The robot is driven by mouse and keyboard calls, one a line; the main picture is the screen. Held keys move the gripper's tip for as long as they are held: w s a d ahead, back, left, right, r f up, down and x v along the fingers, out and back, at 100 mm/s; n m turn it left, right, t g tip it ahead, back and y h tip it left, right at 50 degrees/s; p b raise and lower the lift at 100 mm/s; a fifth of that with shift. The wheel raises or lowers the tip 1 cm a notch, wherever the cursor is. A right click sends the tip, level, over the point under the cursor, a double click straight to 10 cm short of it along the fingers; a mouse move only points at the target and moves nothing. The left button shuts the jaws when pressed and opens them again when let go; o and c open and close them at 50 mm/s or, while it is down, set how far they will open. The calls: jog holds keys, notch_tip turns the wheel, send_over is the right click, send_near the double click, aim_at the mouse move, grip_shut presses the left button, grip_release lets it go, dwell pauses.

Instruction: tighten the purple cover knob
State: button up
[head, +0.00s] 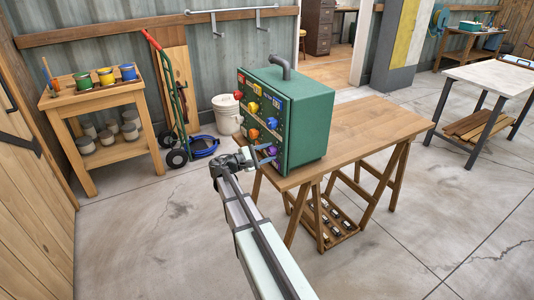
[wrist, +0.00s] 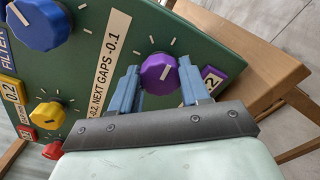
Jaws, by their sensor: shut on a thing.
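The purple cover knob (wrist: 158,74) sits on the front panel of a green box (head: 306,125), with a white pointer line on its face and white tick marks around it. It also shows small in the head view (head: 271,151), low on the panel. My gripper (wrist: 158,86) is shut on the purple knob, with one blue-grey finger on each side of it. In the head view my gripper (head: 265,155) reaches the lower part of the panel from the left. A purple label (wrist: 212,78) lies right of the knob, partly behind a finger.
A blue knob (wrist: 38,22), a yellow knob (wrist: 48,115) and a red knob (wrist: 52,150) are on the same panel. The box stands on a wooden table (head: 375,130). A white bucket (head: 226,113) stands behind it. The floor around my arm is clear.

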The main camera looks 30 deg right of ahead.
jog(key=m, duration=0.4)
jog(key=shift+f+m, duration=0.1)
jog(key=shift+m, duration=0.2)
jog(key=m, duration=0.4)
jog(key=shift+m, duration=0.4)
jog(key=o, duration=1.1)
jog(key=shift+c, duration=0.2)
jog(key=shift+a, duration=0.1)
jog(key=a, duration=1.3)
jog(key=shift+a, duration=0.3)
